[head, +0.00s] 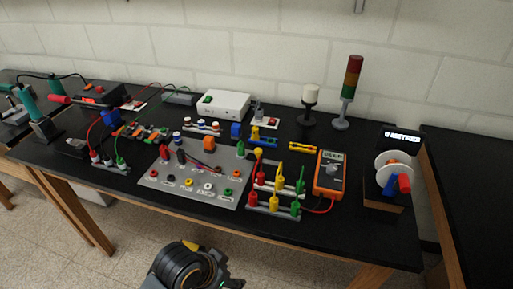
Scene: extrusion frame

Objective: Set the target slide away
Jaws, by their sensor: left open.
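I cannot make out which thing is the target slide; nothing on the bench shows clearly as a slide. A grey panel (160,192) with coloured sockets lies in the middle of the black bench. Racks of red, yellow and green plugs (275,203) stand just right of it. My left gripper (190,268) shows at the bottom edge, dark and partly cut off, in front of the bench and below its top. It is open, touches nothing on the bench, and its fingertips are hard to make out. My right gripper is out of view.
An orange multimeter (330,174) stands right of the racks. A stack light (351,83) and a white box (223,104) are at the back. A device with a white disc (393,165) is at the right end. The front right strip of the bench is clear.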

